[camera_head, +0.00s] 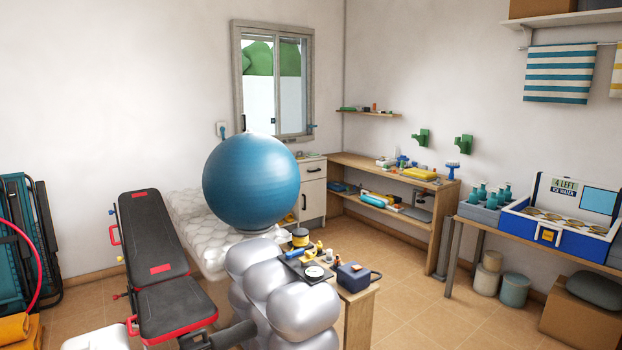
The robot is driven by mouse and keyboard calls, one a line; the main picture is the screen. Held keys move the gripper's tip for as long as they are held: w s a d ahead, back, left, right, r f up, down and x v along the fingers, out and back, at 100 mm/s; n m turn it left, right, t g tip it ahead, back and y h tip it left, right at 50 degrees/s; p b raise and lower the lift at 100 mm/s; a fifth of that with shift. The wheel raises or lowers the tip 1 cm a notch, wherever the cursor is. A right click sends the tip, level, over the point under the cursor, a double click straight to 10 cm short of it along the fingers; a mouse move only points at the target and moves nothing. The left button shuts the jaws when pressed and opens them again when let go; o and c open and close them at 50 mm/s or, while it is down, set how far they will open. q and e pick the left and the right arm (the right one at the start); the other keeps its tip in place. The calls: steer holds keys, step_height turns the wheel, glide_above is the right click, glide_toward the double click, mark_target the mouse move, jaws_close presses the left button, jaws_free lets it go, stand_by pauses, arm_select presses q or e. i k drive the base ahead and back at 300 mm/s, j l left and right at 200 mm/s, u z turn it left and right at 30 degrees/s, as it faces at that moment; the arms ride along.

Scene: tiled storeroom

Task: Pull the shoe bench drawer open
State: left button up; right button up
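No piece is plainly a shoe bench with a drawer. A white cabinet (313,200) stands in the far corner under the window, partly hidden by a big blue exercise ball. Its top front panel (313,171) looks like a shut drawer with a small handle. A low wooden piece (360,318) stands in the near middle, mostly hidden by silver inflated cushions; no drawer front shows on it. I cannot tell whether either is the shoe bench. Neither of my grippers is in view.
The blue ball (252,182) rests on white padded wrapping (190,222). Silver cushions (300,305) and a black-red exercise bench (160,265) crowd the near floor. A wooden shelf (395,212) and a table with a cooler (548,232) line the right. Tiled floor (420,310) is clear at centre right.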

mark_target(308, 169)
steer(key=i+l+z, duration=0.1)
steer(key=i+z, duration=0.3)
steer(key=i, duration=0.3)
steer(key=i+z, duration=0.35)
steer(key=i, duration=0.3)
steer(key=i+l+z, duration=0.15)
steer(key=i+z, duration=0.2)
steer(key=i, duration=0.2)
steer(key=i+z, duration=0.4)
steer(key=i, duration=0.2)
steer(key=i+j+z, duration=0.15)
steer(key=i+z, duration=0.2)
steer(key=i, duration=0.2)
steer(key=i+u, duration=0.3)
steer(key=i, duration=0.25)
steer(key=i+l+u, duration=0.1)
steer(key=i+u, duration=0.25)
steer(key=i, duration=0.25)
steer(key=i+l+u, duration=0.3)
steer(key=i, duration=0.2)
